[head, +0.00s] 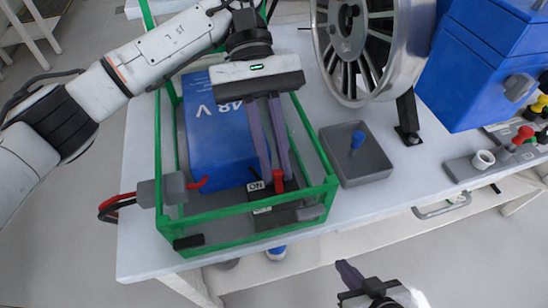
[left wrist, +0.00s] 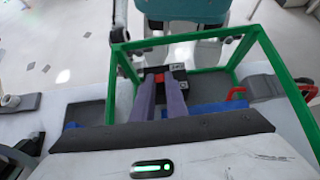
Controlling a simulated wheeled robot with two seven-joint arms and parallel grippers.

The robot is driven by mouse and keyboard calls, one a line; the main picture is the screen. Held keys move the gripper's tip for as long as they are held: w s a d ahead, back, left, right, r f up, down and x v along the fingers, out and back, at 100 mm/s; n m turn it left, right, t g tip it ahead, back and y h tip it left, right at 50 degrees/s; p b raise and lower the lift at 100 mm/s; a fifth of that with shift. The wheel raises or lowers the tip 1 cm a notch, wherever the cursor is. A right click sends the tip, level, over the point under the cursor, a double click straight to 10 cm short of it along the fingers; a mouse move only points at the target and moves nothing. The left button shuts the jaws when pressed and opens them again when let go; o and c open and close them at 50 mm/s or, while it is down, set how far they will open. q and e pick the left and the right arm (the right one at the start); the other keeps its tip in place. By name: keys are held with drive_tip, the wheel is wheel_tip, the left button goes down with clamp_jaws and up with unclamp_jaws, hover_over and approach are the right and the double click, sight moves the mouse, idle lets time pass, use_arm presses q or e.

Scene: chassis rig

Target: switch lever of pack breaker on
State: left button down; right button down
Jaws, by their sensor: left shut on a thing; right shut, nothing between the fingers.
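The pack breaker (head: 288,214) is a dark box with white labels at the near end of the green frame. Its lever (head: 278,177) is red and stands up from the box; the lever (left wrist: 159,78) also shows in the left wrist view. My left gripper (head: 276,182) reaches down into the frame from above, its purple fingers shut on the red lever. In the left wrist view the left gripper (left wrist: 160,79) has one finger on each side of the lever, hiding part of the breaker. My right gripper (head: 345,272) is shut and empty, low in the head view, in front of the table.
The green frame (head: 255,238) surrounds the breaker and a blue 48 V battery (head: 212,150). A grey connector (head: 163,190) with red and black cables sits at its left. A grey box with a blue knob (head: 357,152), a spoked wheel (head: 352,38) and a blue box (head: 480,65) stand to the right.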

use_arm(q)
drive_tip(key=c, duration=1.8)
unclamp_jaws()
drive_tip(key=shift+o, duration=0.2)
drive_tip(key=shift+w, duration=0.1)
drive_tip(key=p+v, duration=0.1)
drive_tip(key=v, duration=0.4)
drive_tip(key=shift+r, duration=0.25)
drive_tip(key=p+v, duration=0.3)
drive_tip(key=shift+r+p, duration=0.2)
drive_tip(key=shift+p, duration=0.1)
drive_tip(key=shift+w+a+r+p, duration=0.15)
drive_tip(key=shift+w+r+p, duration=0.1)
drive_tip(key=shift+w+p, duration=0.25)
drive_tip(key=shift+w+a+r+p, duration=0.1)
drive_tip(key=shift+w+a+p, duration=0.1)
drive_tip(key=shift+p, duration=0.2)
